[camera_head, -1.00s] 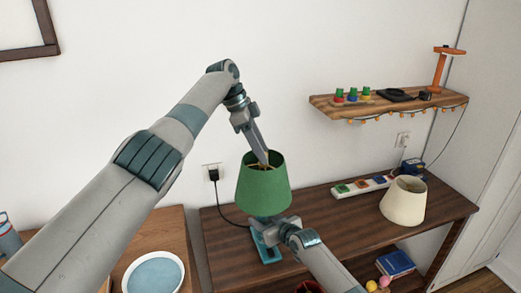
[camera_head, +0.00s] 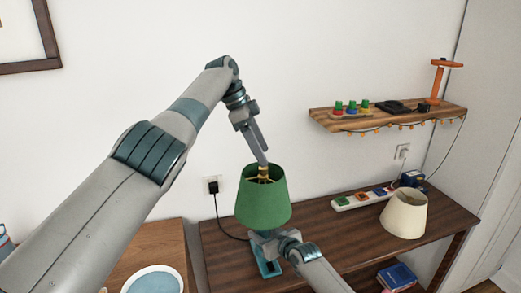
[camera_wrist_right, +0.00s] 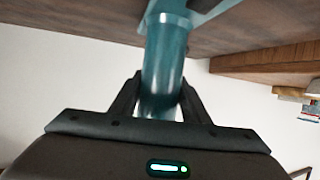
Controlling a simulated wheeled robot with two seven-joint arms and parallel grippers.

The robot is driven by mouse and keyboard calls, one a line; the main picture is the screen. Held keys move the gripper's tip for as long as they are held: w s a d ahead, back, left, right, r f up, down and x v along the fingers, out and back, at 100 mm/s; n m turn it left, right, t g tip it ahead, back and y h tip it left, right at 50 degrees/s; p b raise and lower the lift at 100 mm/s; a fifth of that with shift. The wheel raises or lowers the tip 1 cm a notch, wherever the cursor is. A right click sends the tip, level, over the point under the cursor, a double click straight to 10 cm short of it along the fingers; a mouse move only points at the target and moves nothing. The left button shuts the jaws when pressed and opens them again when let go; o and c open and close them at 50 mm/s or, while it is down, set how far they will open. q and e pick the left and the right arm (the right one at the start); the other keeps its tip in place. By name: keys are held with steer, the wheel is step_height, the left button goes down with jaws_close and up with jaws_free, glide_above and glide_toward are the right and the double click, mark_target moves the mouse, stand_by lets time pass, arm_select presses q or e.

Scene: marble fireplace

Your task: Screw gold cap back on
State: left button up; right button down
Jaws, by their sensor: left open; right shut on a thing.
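The lamp has a green shade (camera_head: 263,203) and a teal base (camera_head: 267,263) on the wooden table. A small gold piece, likely the gold cap (camera_head: 263,173), shows in the shade's top opening, at the centre of its frame. My left gripper (camera_head: 264,159) points down just above it, with its jaws open. I cannot tell whether the fingertips touch the cap. My right gripper (camera_head: 272,243) is below the shade, shut on the teal lamp stem (camera_wrist_right: 165,65), which stands between its fingers in the right wrist view. The cap's threads are hidden.
A cream lampshade (camera_head: 404,213) and a power strip (camera_head: 364,197) sit to the right on the table (camera_head: 335,235). A wall shelf (camera_head: 385,118) holds small items. A black cord runs from the wall plug (camera_head: 213,186) at left. A plate (camera_head: 153,280) is at lower left.

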arm_select(q)
steer(key=shift+r, duration=0.15)
arm_select(e)
steer(key=shift+f, duration=0.15)
arm_select(q)
steer(key=shift+a+r, duration=0.2)
steer(key=shift+r, duration=0.25)
steer(key=a, duration=1.2)
steer(key=shift+w+f, duration=0.1)
arm_select(e)
steer(key=c, duration=0.9)
jaws_free()
steer(key=shift+v, duration=0.8)
arm_select(q)
step_height(320, 180, down, 2)
steer(key=shift+f+b, duration=0.1)
steer(key=shift+b, duration=0.95)
arm_select(e)
steer(key=v, duration=1.5)
steer(key=shift+s+d, duration=0.25)
steer(key=shift+s, duration=0.05)
